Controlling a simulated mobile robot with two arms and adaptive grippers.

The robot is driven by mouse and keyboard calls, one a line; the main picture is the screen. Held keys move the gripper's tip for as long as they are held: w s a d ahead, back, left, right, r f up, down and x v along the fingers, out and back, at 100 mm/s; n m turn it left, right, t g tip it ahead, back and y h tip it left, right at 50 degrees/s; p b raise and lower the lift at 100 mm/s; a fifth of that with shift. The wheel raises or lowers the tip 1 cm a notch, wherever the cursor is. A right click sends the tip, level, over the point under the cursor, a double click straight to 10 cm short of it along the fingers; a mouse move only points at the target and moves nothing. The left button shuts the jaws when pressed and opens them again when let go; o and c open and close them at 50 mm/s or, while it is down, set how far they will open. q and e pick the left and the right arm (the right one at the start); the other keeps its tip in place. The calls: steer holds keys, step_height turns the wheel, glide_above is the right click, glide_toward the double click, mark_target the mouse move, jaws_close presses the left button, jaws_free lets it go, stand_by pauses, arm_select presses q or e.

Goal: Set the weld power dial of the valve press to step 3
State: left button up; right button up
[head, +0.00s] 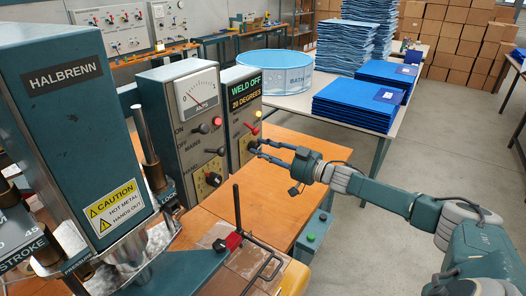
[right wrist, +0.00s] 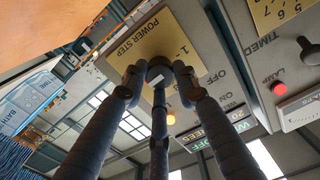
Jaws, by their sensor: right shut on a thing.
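The weld power dial (right wrist: 155,72) is a dark round knob on a yellow plate (right wrist: 150,32) marked POWER STEP, seen upside down in the right wrist view. In the head view the plate (head: 243,155) is low on the right-hand control box (head: 236,98) of the HALBRENN press (head: 60,105). My right gripper (head: 256,147) reaches in from the right with its fingers shut around the dial. In the right wrist view its fingertips (right wrist: 159,74) cover much of the knob. The set step cannot be read. My left gripper is not in view.
The box's display (head: 246,91) reads WELD OFF, 20 DEGREES. A red lever (head: 250,128) sits just above the dial. A second control box (head: 190,115) with a meter stands left. The wooden tabletop (head: 300,165) below is mostly clear. Blue stacks (head: 350,105) lie behind.

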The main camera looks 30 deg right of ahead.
steer(key=n+b, duration=0.1)
steer(key=n, duration=0.3)
steer(key=shift+f+n+b, duration=0.1)
steer(key=shift+n+b, duration=0.2)
steer(key=shift+b, duration=0.05)
steer(key=n+b, duration=0.2)
steer(key=n, duration=0.2)
steer(key=n+b, duration=0.2)
steer(key=n, duration=0.3)
steer(key=shift+n+b, duration=1.15)
steer(key=shift+n, duration=0.65)
steer(key=o, duration=1.1)
steer(key=shift+o, duration=0.2)
